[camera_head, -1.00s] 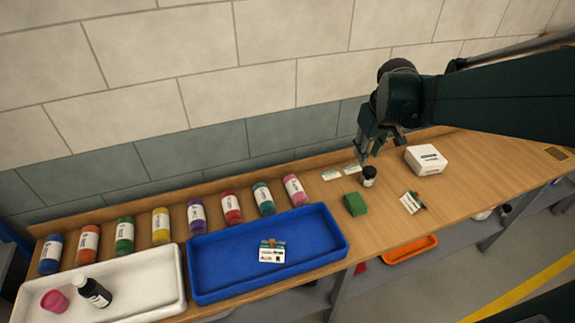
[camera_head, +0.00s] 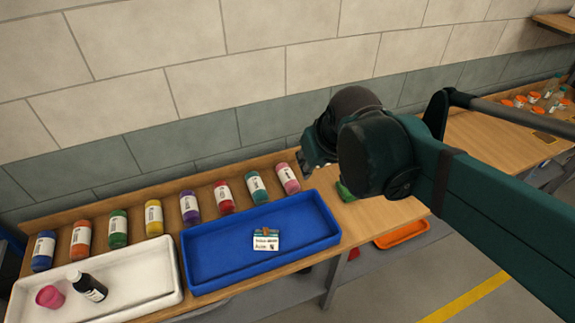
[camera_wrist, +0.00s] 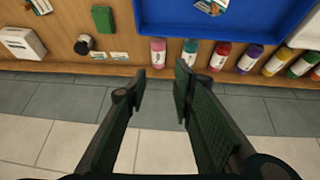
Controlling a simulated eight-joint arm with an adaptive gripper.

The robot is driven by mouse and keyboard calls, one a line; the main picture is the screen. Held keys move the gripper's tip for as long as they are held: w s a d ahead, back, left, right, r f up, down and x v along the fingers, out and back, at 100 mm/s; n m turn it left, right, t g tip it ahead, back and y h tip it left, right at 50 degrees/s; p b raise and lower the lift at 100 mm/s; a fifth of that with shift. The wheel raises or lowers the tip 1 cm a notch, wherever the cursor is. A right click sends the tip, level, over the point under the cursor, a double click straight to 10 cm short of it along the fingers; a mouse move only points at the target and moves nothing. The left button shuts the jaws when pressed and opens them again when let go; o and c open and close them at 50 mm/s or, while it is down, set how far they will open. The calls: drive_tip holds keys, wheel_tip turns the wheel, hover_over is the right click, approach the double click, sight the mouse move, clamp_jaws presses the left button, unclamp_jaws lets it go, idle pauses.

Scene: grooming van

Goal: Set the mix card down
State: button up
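A white printed card with a teal band and a brown-orange clip (camera_head: 266,239) lies flat in the blue tray (camera_head: 193,267). Its edge also shows at the top of the wrist view (camera_wrist: 212,5). I cannot read whether it is the mix card. A similar clipped card (camera_wrist: 40,6) lies on the bench near the white box. My gripper (camera_wrist: 160,82) is open, with nothing between its fingers. In the head view, its fingers (camera_head: 308,165) are partly hidden by the wrist, above the bench's back edge near the pink bottle (camera_head: 287,178).
Several coloured bottles (camera_head: 190,207) line the back of the bench. A white tray (camera_head: 150,290) holds a pink cup (camera_head: 50,297) and a dark bottle (camera_head: 88,286). A green block (camera_wrist: 103,18), dark jar (camera_wrist: 84,44), white box (camera_wrist: 22,42) and small flat labels (camera_wrist: 75,55) sit beyond the blue tray.

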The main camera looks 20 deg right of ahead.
drive_tip(key=s+a+t, duration=0.1)
drive_tip(key=s+a, duration=0.3)
drive_tip(key=a, duration=0.2)
drive_tip(key=shift+s+f+y, duration=0.2)
drive_tip(key=shift+f+y, duration=0.15)
drive_tip(key=shift+y, duration=0.05)
drive_tip(key=shift+f, duration=0.1)
